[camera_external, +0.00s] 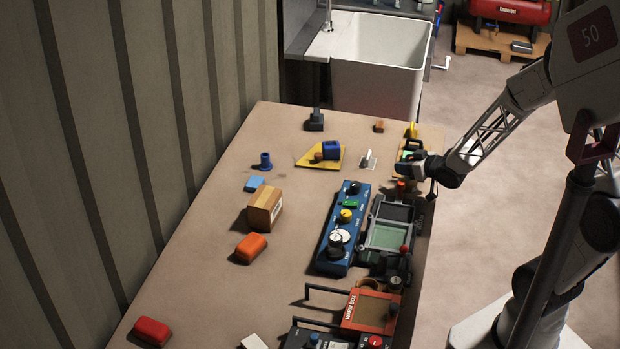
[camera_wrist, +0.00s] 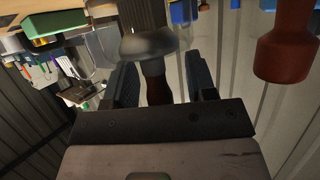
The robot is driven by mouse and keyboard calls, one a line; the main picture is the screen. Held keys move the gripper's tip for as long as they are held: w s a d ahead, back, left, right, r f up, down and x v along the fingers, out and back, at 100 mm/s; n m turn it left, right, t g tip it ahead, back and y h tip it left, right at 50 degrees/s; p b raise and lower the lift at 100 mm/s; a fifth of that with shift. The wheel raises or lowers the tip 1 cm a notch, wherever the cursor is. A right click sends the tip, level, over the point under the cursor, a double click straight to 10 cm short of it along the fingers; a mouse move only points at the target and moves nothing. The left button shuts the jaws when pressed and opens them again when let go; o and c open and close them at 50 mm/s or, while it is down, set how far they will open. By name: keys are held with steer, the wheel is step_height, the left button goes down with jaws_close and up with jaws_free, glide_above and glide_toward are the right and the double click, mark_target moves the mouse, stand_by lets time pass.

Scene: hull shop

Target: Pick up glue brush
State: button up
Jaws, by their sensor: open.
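I cannot pick out the glue brush with certainty. In the wrist view, a grey piece with a flared rim (camera_wrist: 149,43) and a reddish-brown stem (camera_wrist: 155,84) lies between the two fingers of my open gripper (camera_wrist: 160,82). It may be the brush; whether the fingers touch it is unclear. In the external view, my gripper (camera_external: 411,170) is low over the bench's right side, by a yellow-and-green item (camera_external: 410,146) and a small red knob (camera_external: 401,188). The gripper hides what is directly behind it.
The bench (camera_external: 215,280) holds a blue control box (camera_external: 344,230), a dark tray (camera_external: 388,237), a wooden block (camera_external: 264,208), orange (camera_external: 250,247) and red (camera_external: 152,331) blocks, and a yellow triangle (camera_external: 328,162). A reddish-brown piece (camera_wrist: 285,52) is close at right in the wrist view.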

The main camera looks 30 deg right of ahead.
steer(key=shift+c, duration=0.4)
jaws_close()
steer(key=shift+r, duration=0.1)
steer(key=shift+r, duration=0.45)
steer(key=r, duration=0.2)
steer(key=shift+s+r, duration=0.2)
steer(key=shift+r, duration=0.1)
steer(key=s+r, duration=0.1)
steer(key=s, duration=1.4)
steer(key=shift+s+d+r, duration=0.15)
steer(key=shift+s+d, duration=0.15)
steer(key=shift+d, duration=0.05)
